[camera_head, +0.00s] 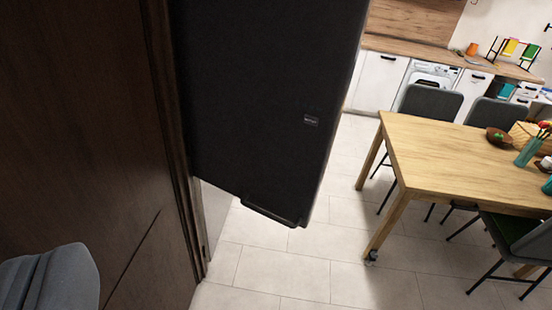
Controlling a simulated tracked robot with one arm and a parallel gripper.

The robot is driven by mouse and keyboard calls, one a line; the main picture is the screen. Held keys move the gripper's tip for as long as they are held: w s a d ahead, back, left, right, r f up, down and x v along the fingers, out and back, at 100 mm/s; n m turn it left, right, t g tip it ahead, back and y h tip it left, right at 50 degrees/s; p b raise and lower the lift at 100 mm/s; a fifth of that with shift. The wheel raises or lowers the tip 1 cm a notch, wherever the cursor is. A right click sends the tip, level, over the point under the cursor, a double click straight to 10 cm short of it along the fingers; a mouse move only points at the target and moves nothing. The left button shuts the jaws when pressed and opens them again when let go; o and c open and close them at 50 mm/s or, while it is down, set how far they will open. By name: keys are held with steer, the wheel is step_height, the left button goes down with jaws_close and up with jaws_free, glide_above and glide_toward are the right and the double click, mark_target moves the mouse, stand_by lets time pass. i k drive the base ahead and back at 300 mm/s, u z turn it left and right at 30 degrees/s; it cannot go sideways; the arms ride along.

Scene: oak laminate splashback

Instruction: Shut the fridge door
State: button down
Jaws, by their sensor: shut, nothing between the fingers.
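The fridge door (262,95) is a large dark, almost black panel in the upper middle of the head view. A small badge (311,120) is on its face and a dark bar handle (268,212) is at its lower edge. The door stands out from the dark brown cabinet side (90,120), so it looks open. A pale strip shows below the door beside the cabinet edge. The fridge's inside is hidden. My gripper is not in view, so its distance from the door cannot be seen.
A wooden dining table (430,150) with grey chairs (430,103) stands at the right. A grey rounded object (50,280), perhaps a chair back, is at the lower left. White counters (380,80) line the back. Tiled floor (285,265) is clear below the door.

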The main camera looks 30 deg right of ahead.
mark_target(245, 66)
steer(key=i, duration=0.95)
steer(key=z, duration=0.05)
